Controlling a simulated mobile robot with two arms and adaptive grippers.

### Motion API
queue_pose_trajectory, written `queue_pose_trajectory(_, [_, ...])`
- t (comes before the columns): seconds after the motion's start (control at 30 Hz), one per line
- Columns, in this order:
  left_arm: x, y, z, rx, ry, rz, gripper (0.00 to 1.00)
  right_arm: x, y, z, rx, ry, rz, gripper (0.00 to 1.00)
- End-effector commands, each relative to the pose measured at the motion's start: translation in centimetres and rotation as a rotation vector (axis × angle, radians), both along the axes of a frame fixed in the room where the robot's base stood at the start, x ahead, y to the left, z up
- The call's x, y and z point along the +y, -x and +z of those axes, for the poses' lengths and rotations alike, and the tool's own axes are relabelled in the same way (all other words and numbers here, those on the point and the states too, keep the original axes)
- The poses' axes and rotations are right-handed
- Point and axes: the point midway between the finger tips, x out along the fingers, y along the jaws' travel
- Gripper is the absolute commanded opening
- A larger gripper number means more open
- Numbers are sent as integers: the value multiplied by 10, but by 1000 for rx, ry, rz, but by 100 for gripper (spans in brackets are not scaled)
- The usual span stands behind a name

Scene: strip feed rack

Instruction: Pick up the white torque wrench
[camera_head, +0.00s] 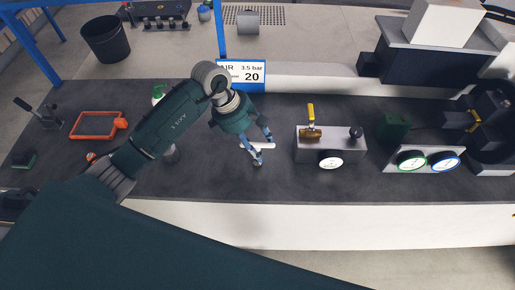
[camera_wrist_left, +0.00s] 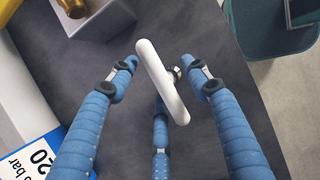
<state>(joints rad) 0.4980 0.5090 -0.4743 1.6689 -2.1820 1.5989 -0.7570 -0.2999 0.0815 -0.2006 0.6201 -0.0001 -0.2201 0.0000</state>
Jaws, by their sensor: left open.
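The white torque wrench (camera_head: 263,146) lies on the dark bench top, partly hidden by my left gripper in the head view. In the left wrist view the wrench (camera_wrist_left: 163,82) is a smooth white bar with a small dark metal piece at its side. My left gripper (camera_head: 261,149) is open above it. In the left wrist view the blue fingers of the gripper (camera_wrist_left: 165,80) stand on either side of the wrench, apart from it. Whether they touch the bench cannot be told. My right gripper is not in view.
A grey block with a yellow-handled valve (camera_head: 310,133) and a gauge stands right of the gripper. An orange frame tool (camera_head: 95,125) lies at the left. The AIR sign (camera_head: 241,74) stands behind. The dark bench top (camera_head: 215,180) is clear in front of the gripper.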

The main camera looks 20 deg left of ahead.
Motion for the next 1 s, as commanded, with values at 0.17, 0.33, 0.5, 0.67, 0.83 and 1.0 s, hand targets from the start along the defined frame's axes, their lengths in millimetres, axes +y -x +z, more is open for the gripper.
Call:
queue_pose_trajectory(0.17, [0,0,0,0,0,0,32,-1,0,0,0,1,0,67])
queue_pose_trajectory(0.33, [0,0,0,0,0,0,0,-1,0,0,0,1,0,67])
queue_pose_trajectory(0.5, [0,0,1,-1,1,0,0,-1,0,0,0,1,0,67])
queue_pose_trajectory(0.67, [0,-1,3,-2,0,1,0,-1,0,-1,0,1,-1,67])
queue_pose_trajectory(0.83, [0,-2,14,-5,1,-1,0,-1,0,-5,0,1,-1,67])
queue_pose_trajectory(1.0, [0,-3,44,-9,-1,-2,0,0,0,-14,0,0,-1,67])
